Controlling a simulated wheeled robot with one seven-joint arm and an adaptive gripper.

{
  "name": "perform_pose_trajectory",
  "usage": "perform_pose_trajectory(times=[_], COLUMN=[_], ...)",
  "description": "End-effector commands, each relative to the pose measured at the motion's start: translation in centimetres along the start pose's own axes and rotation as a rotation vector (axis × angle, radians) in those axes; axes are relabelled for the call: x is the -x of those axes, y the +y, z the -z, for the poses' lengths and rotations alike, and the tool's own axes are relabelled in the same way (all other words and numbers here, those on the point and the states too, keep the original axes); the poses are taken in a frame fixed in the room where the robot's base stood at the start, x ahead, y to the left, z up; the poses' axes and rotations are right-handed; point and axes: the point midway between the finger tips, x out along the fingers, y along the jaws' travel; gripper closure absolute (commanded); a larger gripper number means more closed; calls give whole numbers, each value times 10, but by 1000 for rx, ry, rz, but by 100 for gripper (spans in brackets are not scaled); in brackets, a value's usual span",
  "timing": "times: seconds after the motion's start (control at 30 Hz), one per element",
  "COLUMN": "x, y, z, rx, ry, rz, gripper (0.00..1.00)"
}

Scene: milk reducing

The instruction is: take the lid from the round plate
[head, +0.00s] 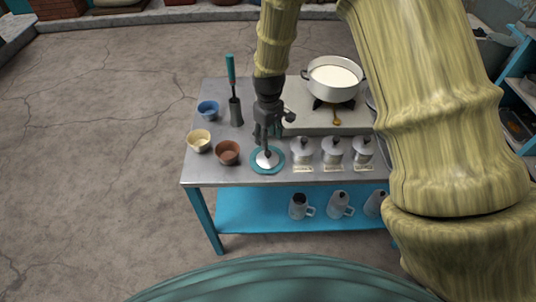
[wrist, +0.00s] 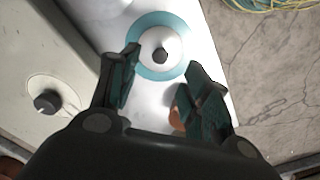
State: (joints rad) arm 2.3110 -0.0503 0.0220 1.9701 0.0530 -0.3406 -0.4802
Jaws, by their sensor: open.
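A metal lid (head: 272,160) with a dark knob rests on a round teal plate (head: 255,166) near the front edge of the metal table. In the wrist view the pale lid (wrist: 173,60) lies centred on the blue-rimmed plate (wrist: 143,23), with its dark knob showing in the middle. My gripper (head: 266,146) is above the lid in the head view. In the wrist view my gripper (wrist: 163,66) has its fingers spread apart, with the knob showing beyond and between them. It holds nothing. I cannot tell the exact height gap.
Blue (head: 208,109), cream (head: 199,140) and brown (head: 228,152) bowls stand to the left. Lidded canisters (head: 333,151) stand close on the right. Behind is a stove (head: 350,118) with a pot of milk (head: 334,90). A dark holder (head: 236,112) contains a teal-handled tool.

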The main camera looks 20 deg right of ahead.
Motion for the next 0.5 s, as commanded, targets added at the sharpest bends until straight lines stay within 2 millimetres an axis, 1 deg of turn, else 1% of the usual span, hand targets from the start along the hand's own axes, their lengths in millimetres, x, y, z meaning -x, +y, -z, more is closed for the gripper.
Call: perform_pose_trajectory(times=[0.1, 0.23, 0.5], x=[-14, -25, -35], y=[-1, -1, 0], z=[1, 1, 0], rx=[3, 2, -1], ry=[-3, -1, -1], rz=[1, 0, 0], gripper=[53, 53, 53])
